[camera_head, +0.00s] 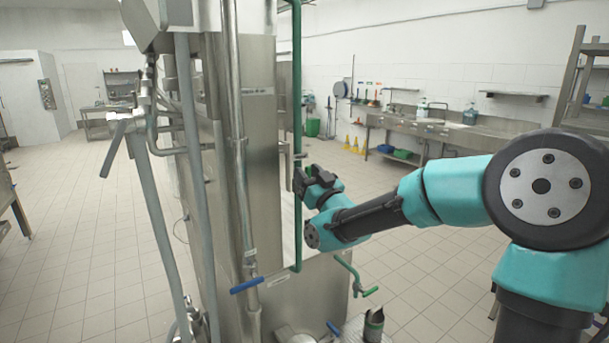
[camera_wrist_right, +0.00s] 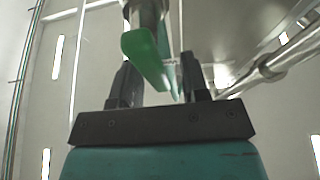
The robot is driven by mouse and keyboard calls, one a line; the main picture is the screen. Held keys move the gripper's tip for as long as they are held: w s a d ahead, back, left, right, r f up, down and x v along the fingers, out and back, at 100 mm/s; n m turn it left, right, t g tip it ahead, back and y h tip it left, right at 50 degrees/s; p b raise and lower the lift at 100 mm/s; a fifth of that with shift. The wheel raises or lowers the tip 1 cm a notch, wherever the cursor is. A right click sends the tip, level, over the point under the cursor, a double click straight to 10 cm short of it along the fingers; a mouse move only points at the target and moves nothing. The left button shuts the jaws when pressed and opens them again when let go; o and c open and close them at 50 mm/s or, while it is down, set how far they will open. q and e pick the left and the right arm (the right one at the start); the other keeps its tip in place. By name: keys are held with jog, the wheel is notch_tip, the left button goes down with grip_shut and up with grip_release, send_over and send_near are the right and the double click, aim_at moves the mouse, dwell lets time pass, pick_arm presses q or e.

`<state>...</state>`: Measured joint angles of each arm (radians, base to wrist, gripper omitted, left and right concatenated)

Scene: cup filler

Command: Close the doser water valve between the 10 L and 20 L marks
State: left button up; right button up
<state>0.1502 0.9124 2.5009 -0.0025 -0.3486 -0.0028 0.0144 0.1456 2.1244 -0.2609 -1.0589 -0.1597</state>
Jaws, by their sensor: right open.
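My right gripper (camera_head: 305,178) is beside the vertical green pipe (camera_head: 297,90), in front of the steel machine. In the right wrist view the open gripper (camera_wrist_right: 160,75) has its two dark fingers apart, with a green valve lever (camera_wrist_right: 146,58) in front of and partly between them. The lever hangs from a round metal stem (camera_wrist_right: 148,12); I cannot tell whether a finger touches it. In the head view the gripper hides this lever. No 10 L or 20 L marks or level reading can be made out. My left gripper is not in view.
A blue-handled valve (camera_head: 247,285) and a green lever on a bent pipe (camera_head: 370,291) sit lower on the machine. Another blue lever (camera_head: 333,328) is near the bottom. Vertical steel pipes (camera_head: 238,130) stand to the left. The tiled floor at right is mostly clear.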

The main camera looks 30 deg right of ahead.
grip_shut()
dwell(0.3)
dwell(0.4)
